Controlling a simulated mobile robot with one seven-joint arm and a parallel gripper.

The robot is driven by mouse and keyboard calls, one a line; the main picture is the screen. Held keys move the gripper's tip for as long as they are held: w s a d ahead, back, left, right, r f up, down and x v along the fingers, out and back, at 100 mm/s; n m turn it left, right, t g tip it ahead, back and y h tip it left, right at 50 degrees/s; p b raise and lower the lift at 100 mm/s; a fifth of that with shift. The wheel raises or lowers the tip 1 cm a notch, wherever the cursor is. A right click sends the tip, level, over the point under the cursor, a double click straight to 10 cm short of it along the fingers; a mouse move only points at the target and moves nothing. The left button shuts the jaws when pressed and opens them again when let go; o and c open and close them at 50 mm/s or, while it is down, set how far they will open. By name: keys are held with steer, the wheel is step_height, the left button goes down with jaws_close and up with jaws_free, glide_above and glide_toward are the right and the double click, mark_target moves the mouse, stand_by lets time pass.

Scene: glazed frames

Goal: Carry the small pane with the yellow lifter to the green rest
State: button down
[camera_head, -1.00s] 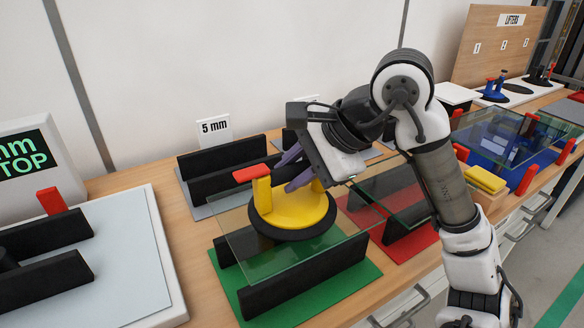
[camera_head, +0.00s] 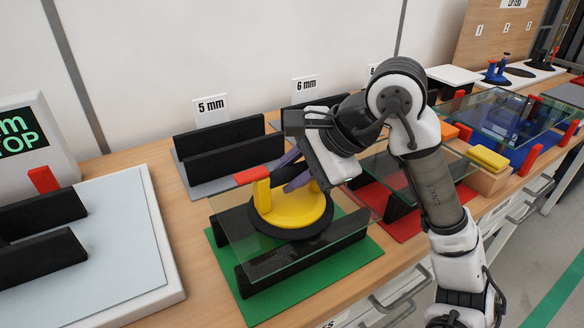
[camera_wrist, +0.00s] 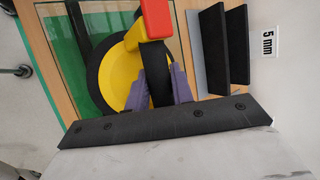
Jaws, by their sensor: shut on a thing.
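The yellow lifter (camera_head: 290,207), a round yellow cup with a black rim and a red-tipped lever, sits on the small glass pane (camera_head: 232,224). The pane lies flat over the green rest (camera_head: 228,291), above its black padded bars (camera_head: 262,283). I cannot tell whether the pane touches both bars. My gripper (camera_head: 298,176) is shut on the lifter's black handle. In the wrist view the purple fingers (camera_wrist: 160,88) close around the handle beside the yellow lifter (camera_wrist: 122,75). The glass edge and green mat (camera_wrist: 65,45) show at the left there.
A red rest (camera_head: 405,222) with another pane stands just right, behind my arm. Grey racks marked 5 mm (camera_head: 211,108) and 6 mm (camera_head: 306,88) stand behind. A large white-framed station (camera_head: 150,240) is left. Bare wood lies between it and the green rest.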

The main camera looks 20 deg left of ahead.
steer(key=shift+f+b, duration=0.5)
steer(key=shift+b, duration=0.15)
stand_by(0.8)
stand_by(0.4)
steer(key=c, duration=1.1)
jaws_free()
steer(key=shift+f, duration=0.1)
